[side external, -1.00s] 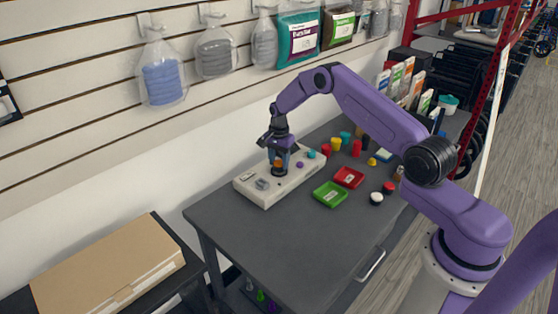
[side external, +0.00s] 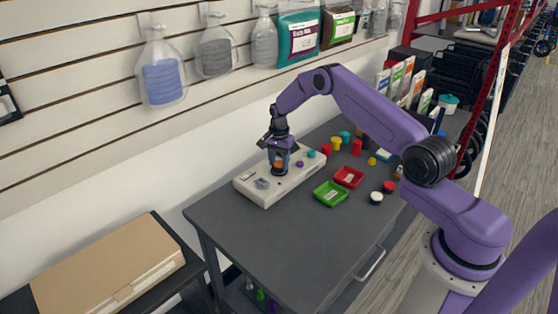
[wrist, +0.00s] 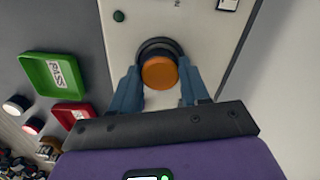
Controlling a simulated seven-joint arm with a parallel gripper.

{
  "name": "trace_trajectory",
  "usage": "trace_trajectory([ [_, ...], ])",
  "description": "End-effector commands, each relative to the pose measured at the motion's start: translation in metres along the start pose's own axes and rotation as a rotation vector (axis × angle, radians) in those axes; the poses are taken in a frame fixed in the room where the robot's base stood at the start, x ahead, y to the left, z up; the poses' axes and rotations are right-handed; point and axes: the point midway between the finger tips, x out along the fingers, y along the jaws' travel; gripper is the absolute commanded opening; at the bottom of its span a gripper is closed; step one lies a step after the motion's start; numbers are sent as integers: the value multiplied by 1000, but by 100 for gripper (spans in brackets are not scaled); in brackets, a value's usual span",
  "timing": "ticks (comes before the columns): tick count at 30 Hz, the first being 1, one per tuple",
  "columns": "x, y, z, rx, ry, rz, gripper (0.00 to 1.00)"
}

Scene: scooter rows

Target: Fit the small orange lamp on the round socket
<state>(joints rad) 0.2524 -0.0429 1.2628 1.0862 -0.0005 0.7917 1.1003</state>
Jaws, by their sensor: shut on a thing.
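The small orange lamp (wrist: 159,73) is between the two fingers of my gripper (wrist: 160,90), which are shut on it. In the wrist view a dark round socket ring (wrist: 156,44) shows around the lamp's far edge. In the side view the orange lamp (side external: 278,164) is just above the dark round socket (side external: 280,171) on the white panel box (side external: 246,186), with my gripper (side external: 279,160) over it. I cannot tell whether the lamp touches the socket or is seated.
A green tray (side external: 330,194) and a red tray (side external: 348,177) lie right of the panel. Several small coloured pieces stand behind them. A purple knob (side external: 300,164) and a teal knob (side external: 311,154) are on the panel. The table front (side external: 270,240) is clear.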

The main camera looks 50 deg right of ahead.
Motion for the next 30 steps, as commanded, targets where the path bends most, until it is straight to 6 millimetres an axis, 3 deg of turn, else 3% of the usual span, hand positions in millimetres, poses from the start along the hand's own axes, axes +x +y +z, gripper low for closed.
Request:
trace_trajectory([
  [18,6,0,0,0,0,-1,15],
  [19,6,0,0,0,0,-1,49],
  [21,6,0,0,0,0,0,72],
  [22,6,0,0,0,0,0,75],
  [28,6,0,0,0,0,0,75],
  [30,6,0,0,0,0,0,96],
])
